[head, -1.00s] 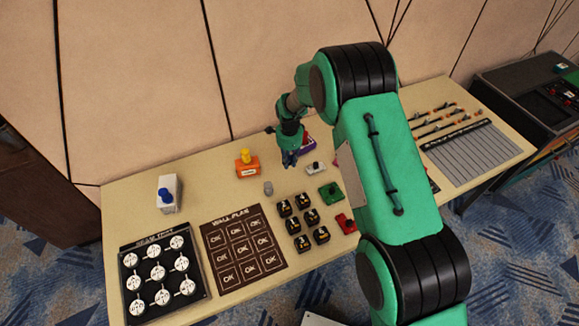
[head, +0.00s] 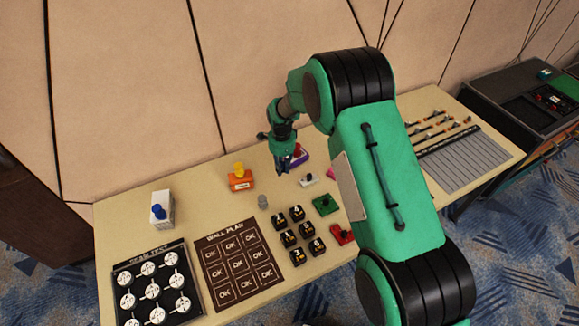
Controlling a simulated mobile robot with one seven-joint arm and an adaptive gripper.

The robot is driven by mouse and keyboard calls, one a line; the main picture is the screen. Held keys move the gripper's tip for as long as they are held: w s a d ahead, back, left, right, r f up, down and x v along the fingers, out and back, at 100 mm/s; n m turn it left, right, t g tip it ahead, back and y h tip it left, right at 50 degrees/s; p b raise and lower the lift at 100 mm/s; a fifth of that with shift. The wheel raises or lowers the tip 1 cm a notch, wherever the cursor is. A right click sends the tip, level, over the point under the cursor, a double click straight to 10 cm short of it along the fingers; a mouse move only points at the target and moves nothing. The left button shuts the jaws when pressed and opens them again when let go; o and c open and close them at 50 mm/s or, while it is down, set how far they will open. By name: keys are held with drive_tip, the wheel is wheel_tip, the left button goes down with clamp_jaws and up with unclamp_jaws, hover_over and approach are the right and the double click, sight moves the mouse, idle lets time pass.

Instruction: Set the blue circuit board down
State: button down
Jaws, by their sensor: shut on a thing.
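My gripper (head: 284,166) is in the middle of the picture, pointing down over the back part of the table. It is shut on a small dark blue piece, the blue circuit board (head: 282,171), which is mostly hidden by the fingers. I cannot tell whether the board touches the tabletop. A green board (head: 325,204) and a red board (head: 343,235) lie farther right and nearer the front edge.
A purple block with a red top (head: 299,156) stands just behind and right of my gripper. A small white block (head: 308,180) is to its right. An orange block (head: 240,178) and a grey cylinder (head: 263,202) are left. Several black cubes (head: 289,239) stand in front.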

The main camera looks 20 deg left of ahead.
drive_tip(key=shift+n, duration=0.8)
drive_tip(key=w+d+f, duration=0.1)
drive_tip(key=w+d, duration=0.3)
drive_tip(key=d, duration=0.8)
drive_tip(key=w+d+f+p, duration=0.1)
drive_tip(key=w+d, duration=0.3)
drive_tip(key=d, duration=0.8)
drive_tip(key=w+d+f, duration=0.2)
drive_tip(key=w+d, duration=0.2)
drive_tip(key=d, duration=0.8)
drive_tip(key=shift+w+d+f, duration=0.15)
drive_tip(key=shift+w+f, duration=0.1)
drive_tip(key=shift+f, duration=0.1)
drive_tip(key=w, duration=0.5)
drive_tip(key=w+a+f, duration=0.1)
drive_tip(key=w, duration=0.4)
drive_tip(key=w+a, duration=0.1)
drive_tip(key=w, duration=0.5)
drive_tip(key=shift+a+f+b, duration=0.15)
drive_tip(key=shift+f+b, duration=0.1)
drive_tip(key=shift+b, duration=0.05)
drive_tip(key=shift+s, duration=0.1)
drive_tip(key=shift+f, duration=1.8)
